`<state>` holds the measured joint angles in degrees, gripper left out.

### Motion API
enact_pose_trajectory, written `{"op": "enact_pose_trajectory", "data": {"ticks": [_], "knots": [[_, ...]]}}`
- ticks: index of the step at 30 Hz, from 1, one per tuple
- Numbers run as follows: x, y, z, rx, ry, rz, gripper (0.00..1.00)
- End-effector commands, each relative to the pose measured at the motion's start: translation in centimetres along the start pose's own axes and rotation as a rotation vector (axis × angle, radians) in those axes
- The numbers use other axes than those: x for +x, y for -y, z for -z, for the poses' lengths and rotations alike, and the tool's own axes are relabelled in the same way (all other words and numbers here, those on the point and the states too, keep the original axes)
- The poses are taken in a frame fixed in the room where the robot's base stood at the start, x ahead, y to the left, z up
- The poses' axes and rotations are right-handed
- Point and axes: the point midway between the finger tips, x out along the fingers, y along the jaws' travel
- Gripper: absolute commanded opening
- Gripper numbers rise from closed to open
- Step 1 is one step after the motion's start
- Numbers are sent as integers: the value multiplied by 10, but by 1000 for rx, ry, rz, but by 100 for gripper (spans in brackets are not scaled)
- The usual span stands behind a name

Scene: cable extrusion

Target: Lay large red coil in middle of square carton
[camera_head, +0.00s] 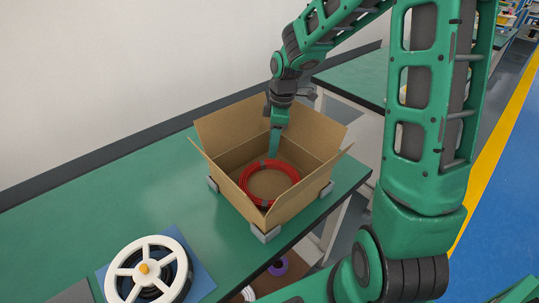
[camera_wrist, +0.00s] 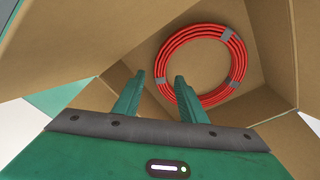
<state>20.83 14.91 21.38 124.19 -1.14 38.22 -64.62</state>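The large red coil (camera_head: 270,182) lies flat on the floor of the open square carton (camera_head: 224,157). In the wrist view the coil (camera_wrist: 165,62) is a ring of several red strands bound with grey tape, near the carton's inner walls (camera_wrist: 271,50). My gripper (camera_head: 273,155) reaches down into the carton at the coil's far side. In the wrist view its two green fingers (camera_wrist: 158,95) are apart with nothing between them. The right fingertip appears close to the coil's edge; I cannot tell if it touches.
The carton stands on a green table (camera_head: 85,225) between grey corner blocks (camera_head: 265,234), its flaps spread outward. A white spool with dark cable (camera_head: 150,272) lies on a blue mat at the front left. A purple coil (camera_head: 278,267) is on a lower shelf.

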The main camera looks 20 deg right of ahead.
Motion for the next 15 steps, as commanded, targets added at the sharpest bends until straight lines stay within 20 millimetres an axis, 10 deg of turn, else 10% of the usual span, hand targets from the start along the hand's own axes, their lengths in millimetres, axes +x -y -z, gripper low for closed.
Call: {"op": "enact_pose_trajectory", "data": {"ticks": [15], "knots": [[-54,0,0,-1,0,1,38]]}}
